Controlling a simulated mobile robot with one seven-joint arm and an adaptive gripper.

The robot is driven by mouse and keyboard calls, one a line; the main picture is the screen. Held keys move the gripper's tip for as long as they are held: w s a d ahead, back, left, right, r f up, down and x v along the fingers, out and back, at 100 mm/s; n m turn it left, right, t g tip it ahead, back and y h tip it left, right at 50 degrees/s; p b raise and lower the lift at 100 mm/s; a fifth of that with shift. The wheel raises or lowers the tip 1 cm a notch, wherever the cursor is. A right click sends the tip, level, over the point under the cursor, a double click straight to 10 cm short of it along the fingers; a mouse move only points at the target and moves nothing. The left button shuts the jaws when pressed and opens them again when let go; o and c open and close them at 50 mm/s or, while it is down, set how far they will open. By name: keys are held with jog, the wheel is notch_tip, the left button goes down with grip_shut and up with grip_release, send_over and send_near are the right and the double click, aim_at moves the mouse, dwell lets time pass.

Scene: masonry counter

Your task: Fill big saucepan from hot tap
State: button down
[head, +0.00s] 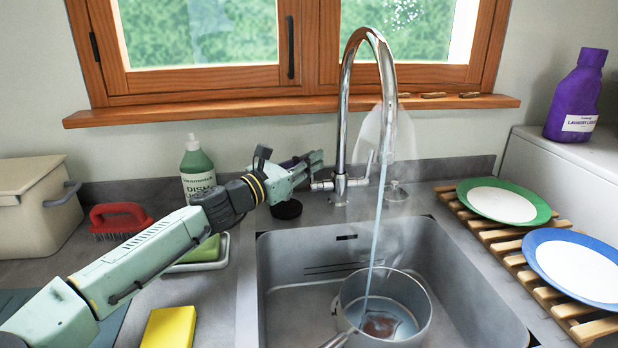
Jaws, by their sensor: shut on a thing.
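A metal saucepan (424,313) stands in the grey sink, under the tall chrome tap (347,95). A stream of water (376,230) runs from the spout into the pan, and pale steam rises around it. Some water shows at the bottom of the pan. The pan's handle points toward the front and is partly cut off by the frame's edge. My gripper (314,172) is at the left side of the tap's base, shut on the tap lever (322,185), which is mostly hidden by the fingers.
A dish soap bottle (197,165), red brush (120,215), beige bin (35,205) and yellow sponge (169,327) are left of the sink (285,270). A wooden rack (505,243) with two plates and a purple bottle (577,98) are on the right.

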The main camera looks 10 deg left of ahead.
jog(key=shift+s+d+f+b, duration=0.1)
jog(key=shift+s+f+b, duration=0.1)
jog(key=shift+b, duration=0.45)
jog(key=shift+r+m, duration=0.2)
jog(key=shift+m, duration=0.1)
jog(key=c, duration=1.7)
grip_release()
jog(key=shift+o, duration=0.2)
jog(key=shift+r, duration=0.1)
